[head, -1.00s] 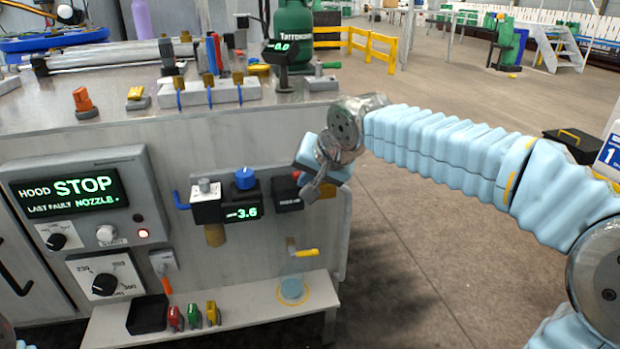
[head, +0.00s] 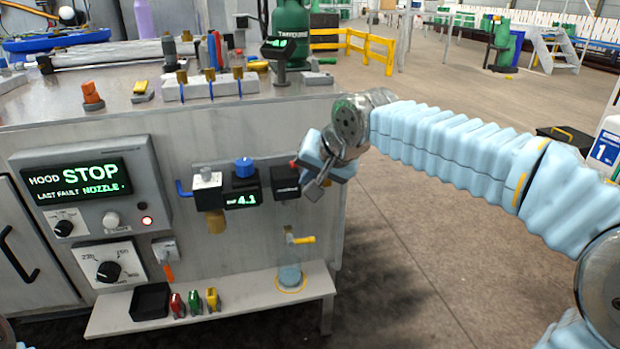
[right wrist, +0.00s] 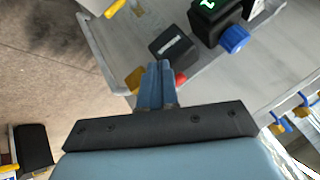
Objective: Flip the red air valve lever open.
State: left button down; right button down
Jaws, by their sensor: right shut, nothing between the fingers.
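A small red part (head: 293,164), which looks like the air valve lever, shows at the top right of a black box (head: 286,184) on the machine's front. My right gripper (head: 315,190) is just right of the box in the head view and covers part of that area. It is shut and empty. In the right wrist view, the shut blue fingers (right wrist: 157,75) point at the black box (right wrist: 172,48), and the red part (right wrist: 181,78) is right beside the fingertips. I cannot tell if they touch. The lever's full shape is hidden. My left gripper is out of view.
Left of the box are a blue knob (head: 244,167) and a lit display (head: 243,199). A yellow-handled tap (head: 301,240) is below, over a shelf (head: 232,303) with a black tray (head: 151,302) and several coloured clips. Open floor lies to the right.

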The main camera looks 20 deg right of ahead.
jog(key=s+a+r, duration=0.3)
jog(key=s+r, duration=0.1)
jog(key=r, duration=0.2)
jog(key=shift+a+r, duration=0.2)
jog(key=shift+a, duration=0.05)
jog(key=w+a+f+n+g+y, duration=0.1)
jog(key=w+a+f, duration=0.1)
jog(key=f, duration=0.9)
jog(key=w+a+f+n+g+y, duration=0.1)
jog(key=a+f+g, duration=0.15)
jog(key=f, duration=0.85)
jog(key=w+a+f+n+g+y, duration=0.1)
jog(key=w+a+f, duration=0.15)
jog(key=f, duration=0.85)
jog(key=s+a+f+n+g, duration=0.1)
jog(key=s+f, duration=0.9)
jog(key=f, duration=0.3)
jog(key=s+a+f+n+g, duration=0.1)
jog(key=s+f, duration=1)
jog(key=f, duration=0.1)
jog(key=shift+f+g, duration=0.35)
jog(key=shift+f, duration=0.05)
